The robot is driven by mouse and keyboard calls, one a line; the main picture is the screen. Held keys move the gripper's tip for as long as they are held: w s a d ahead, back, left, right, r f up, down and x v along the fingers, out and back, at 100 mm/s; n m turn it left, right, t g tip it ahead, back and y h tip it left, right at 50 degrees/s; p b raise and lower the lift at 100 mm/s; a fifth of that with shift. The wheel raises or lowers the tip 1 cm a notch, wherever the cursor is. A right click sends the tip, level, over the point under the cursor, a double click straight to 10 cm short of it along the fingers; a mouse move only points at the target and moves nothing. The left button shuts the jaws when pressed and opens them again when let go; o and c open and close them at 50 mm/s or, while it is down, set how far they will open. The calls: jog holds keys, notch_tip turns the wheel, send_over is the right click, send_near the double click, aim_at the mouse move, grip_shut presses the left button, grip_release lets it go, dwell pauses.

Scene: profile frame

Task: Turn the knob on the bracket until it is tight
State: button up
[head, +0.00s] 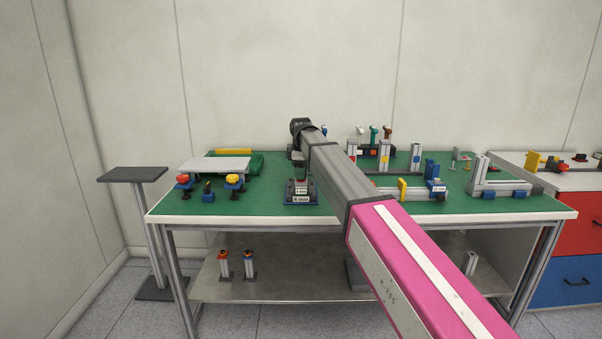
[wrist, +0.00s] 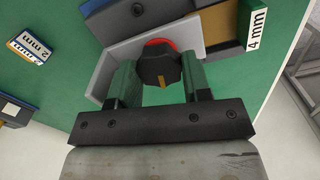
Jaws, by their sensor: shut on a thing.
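The dark knob (wrist: 160,66) with a yellow mark on its face shows in the middle of the wrist view. A red part shows behind its upper edge. It sits at the light grey bracket (wrist: 110,68), over the green bench top. My gripper (wrist: 160,75) is shut on the knob, one finger on each side of it. My gripper's fingertips and the knob cannot be made out clearly there.
In the wrist view a "4 mm" label block (wrist: 257,29) lies at the upper right and a "2 mm" block (wrist: 30,47) at the left. In the head view red and yellow knobs (head: 234,180) stand left on the bench, and metal profiles (head: 415,158) stand right.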

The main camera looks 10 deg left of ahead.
jog(key=m, duration=0.7)
jog(key=shift+m, duration=0.3)
jog(key=m, duration=0.3)
jog(key=shift+m, duration=2.3)
jog(key=o, duration=0.6)
jog(key=shift+o, duration=0.2)
